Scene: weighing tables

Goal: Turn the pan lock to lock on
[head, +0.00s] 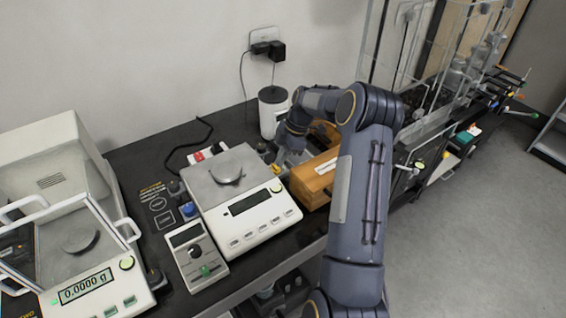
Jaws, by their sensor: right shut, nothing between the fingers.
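My right arm comes in from the bottom right, bends over the wooden box, and points its gripper (283,161) down behind the right side of the middle balance (243,203). The gripper is shut and looks empty. Small yellow parts (275,169) sit close to its fingertips; whether they touch is too small to tell. I cannot tell for certain which part is the pan lock, or its setting. My left gripper is not in view.
A glass-doored balance (87,283) reading 0.0000 g stands at left. A control box (194,257) with a black knob and green switch is in front. A wooden box (312,178) is right of the middle balance, a white canister (272,108) behind. A glass case (392,45) stands back right.

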